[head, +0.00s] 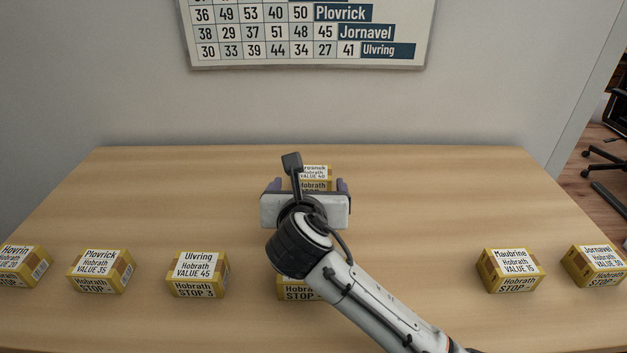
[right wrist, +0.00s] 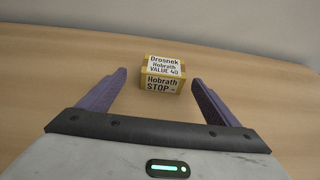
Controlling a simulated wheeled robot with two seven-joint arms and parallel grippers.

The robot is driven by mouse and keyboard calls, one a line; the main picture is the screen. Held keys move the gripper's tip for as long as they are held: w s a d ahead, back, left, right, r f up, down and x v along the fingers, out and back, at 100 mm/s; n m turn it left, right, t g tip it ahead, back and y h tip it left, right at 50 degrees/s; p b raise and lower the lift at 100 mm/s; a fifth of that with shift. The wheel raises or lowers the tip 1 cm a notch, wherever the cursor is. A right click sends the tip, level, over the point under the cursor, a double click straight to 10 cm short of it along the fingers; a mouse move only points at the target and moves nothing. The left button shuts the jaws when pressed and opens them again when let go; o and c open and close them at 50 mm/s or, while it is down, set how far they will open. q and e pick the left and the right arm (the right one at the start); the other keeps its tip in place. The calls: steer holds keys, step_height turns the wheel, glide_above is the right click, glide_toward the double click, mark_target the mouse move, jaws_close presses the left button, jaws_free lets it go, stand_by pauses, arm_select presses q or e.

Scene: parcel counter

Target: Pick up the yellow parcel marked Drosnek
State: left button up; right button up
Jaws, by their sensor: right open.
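The yellow parcel marked Drosnek (right wrist: 163,75) stands on the counter, with white labels reading Drosnek, Hobrath, VALUE 40 and STOP. In the head view the Drosnek parcel (head: 316,174) is at the back middle, partly hidden behind my right gripper. My right gripper (right wrist: 155,88) is open and empty, with its purple fingers apart. The parcel is just beyond the fingertips, roughly centred between them, in the right wrist view. In the head view my right gripper (head: 308,190) is over the middle of the counter. My left gripper is not in view.
Along the front of the wooden counter (head: 420,200) stand yellow parcels marked Hovrin (head: 22,265), Plovrick (head: 100,270), Ulvring (head: 198,273), Maubrine (head: 510,270) and Jornavel (head: 594,265). Another parcel (head: 293,288) is partly under my right arm. A number chart (head: 310,30) hangs behind.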

mark_target(313, 175)
steer(key=shift+d+r+x, duration=0.1)
steer(key=shift+r+x, duration=0.05)
steer(key=shift+x, duration=1)
steer(key=shift+d+r+x, duration=0.1)
steer(key=shift+d+x, duration=0.05)
steer(key=shift+x, duration=1)
steer(key=shift+d+r+x, duration=0.1)
steer(key=shift+r+x, duration=0.05)
steer(key=shift+x, duration=0.95)
steer(key=shift+w, duration=0.15)
steer(key=c, duration=1.2)
